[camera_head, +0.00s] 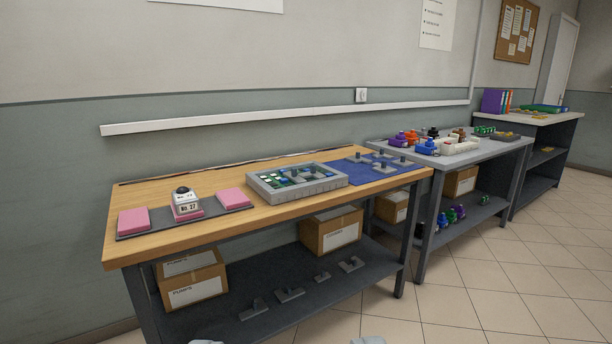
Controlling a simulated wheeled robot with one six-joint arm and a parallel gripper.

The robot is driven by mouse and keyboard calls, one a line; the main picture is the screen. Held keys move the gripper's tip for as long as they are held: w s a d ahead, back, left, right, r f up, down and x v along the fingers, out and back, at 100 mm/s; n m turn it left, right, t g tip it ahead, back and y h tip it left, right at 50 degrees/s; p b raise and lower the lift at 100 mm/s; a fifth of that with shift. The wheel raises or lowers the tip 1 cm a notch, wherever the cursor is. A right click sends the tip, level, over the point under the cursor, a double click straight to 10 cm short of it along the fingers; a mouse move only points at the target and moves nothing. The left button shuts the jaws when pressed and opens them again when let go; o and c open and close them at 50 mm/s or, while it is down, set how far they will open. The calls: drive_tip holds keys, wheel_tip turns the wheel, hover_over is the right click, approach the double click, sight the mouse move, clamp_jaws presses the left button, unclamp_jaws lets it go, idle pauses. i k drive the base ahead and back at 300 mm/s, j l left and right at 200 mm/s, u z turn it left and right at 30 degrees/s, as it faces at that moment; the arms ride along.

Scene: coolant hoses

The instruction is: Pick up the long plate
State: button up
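Several small grey plates with raised parts lie on a blue mat (350,180) at the right end of the wooden workbench (270,210). More grey plates, such as one plate (289,295) and another plate (351,264), lie on the dark lower shelf (330,290). They are too small to tell which is the long plate. Two pale tips of my gripper (287,341) just show at the bottom edge, wide apart with nothing visible between them. The rest of the gripper is out of frame. It is away from all the plates.
A grey tray (297,192) with green and blue parts stands mid-bench. Cardboard boxes (331,232) stand below. A grey table (452,158) with colourful parts adjoins at right. Tiled floor at right is clear.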

sight(292, 175)
drive_tip(key=i+j, duration=0.1)
drive_tip(key=i, duration=0.45)
drive_tip(key=i+j+z, duration=0.1)
drive_tip(key=i, duration=0.45)
drive_tip(key=i+j, duration=0.15)
drive_tip(key=i, duration=0.4)
drive_tip(key=i+j+z, duration=0.1)
drive_tip(key=i, duration=0.45)
